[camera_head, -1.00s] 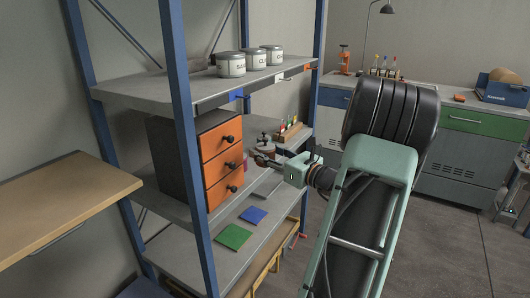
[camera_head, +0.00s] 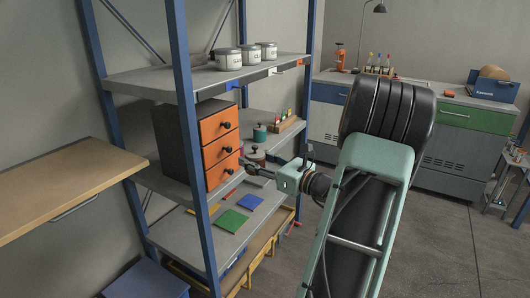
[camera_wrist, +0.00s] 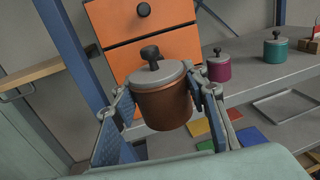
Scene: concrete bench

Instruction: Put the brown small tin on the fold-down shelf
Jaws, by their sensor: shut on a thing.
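The brown small tin (camera_wrist: 163,104), with a grey lid and black knob, is upright between the fingers of my gripper (camera_wrist: 165,112) in the wrist view. My gripper is shut on its sides. The fold-down shelf (camera_head: 70,188) is a bare light-wood board at the left, well away from my gripper, beyond the blue post. Its edge also shows at the left of the wrist view (camera_wrist: 38,75).
A blue-posted rack (camera_head: 188,150) stands between my gripper and the wooden board. It holds an orange drawer unit (camera_head: 219,125), a teal tin (camera_head: 260,133) and a purple tin (camera_wrist: 218,68). Lettered jars (camera_head: 228,59) stand on its top shelf. Coloured squares (camera_head: 231,222) lie lower.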

